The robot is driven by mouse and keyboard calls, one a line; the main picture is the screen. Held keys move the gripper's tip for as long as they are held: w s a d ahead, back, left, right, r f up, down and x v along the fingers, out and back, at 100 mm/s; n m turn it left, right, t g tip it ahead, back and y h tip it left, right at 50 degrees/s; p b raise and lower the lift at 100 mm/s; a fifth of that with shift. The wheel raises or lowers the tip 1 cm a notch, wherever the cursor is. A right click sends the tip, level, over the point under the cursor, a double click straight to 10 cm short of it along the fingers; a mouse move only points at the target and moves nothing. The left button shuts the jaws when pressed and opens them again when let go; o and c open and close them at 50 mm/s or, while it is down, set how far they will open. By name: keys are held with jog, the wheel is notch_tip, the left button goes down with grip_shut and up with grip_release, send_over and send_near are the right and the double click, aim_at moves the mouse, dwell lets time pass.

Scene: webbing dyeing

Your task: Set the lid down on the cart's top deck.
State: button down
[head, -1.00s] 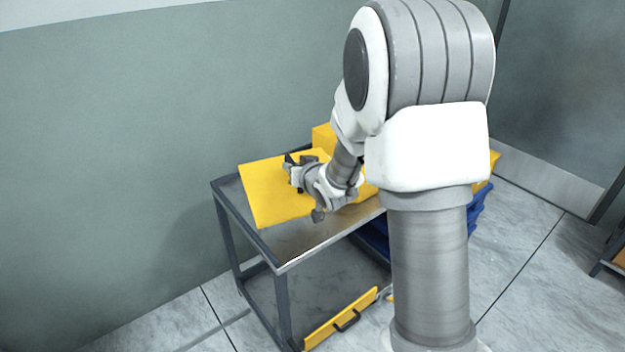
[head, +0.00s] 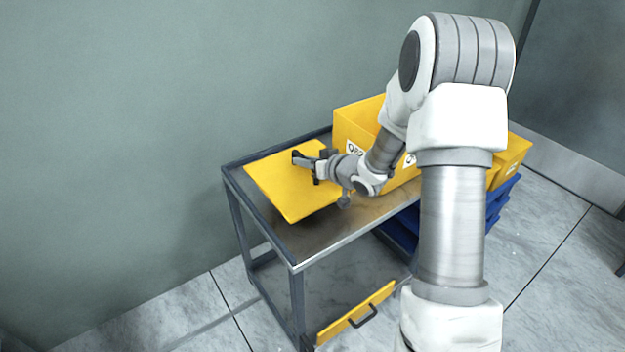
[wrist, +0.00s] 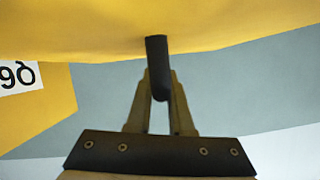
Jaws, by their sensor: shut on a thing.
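The yellow lid (head: 287,190) is a flat panel over the left part of the cart's top deck (head: 335,232). It lies nearly level, with a dark shadow under its front corner; I cannot tell whether any edge touches the deck. My gripper (head: 307,161) is shut on the lid's black handle. In the wrist view the handle (wrist: 157,68) stands between the fingers, and the lid (wrist: 110,25) fills the top. The lid's underside is hidden.
A yellow bin (head: 350,128) with a label stands on the deck right of the lid. Another yellow bin (head: 512,155) sits farther right, above blue trays (head: 497,205). A second yellow panel with a black handle (head: 340,325) is low at the cart's front. A wall stands behind.

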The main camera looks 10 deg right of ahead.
aim_at(306, 179)
notch_tip(306, 179, down, 6)
jog(key=shift+r+b, duration=0.1)
jog(key=shift+b, duration=0.65)
jog(key=c, duration=0.8)
grip_release()
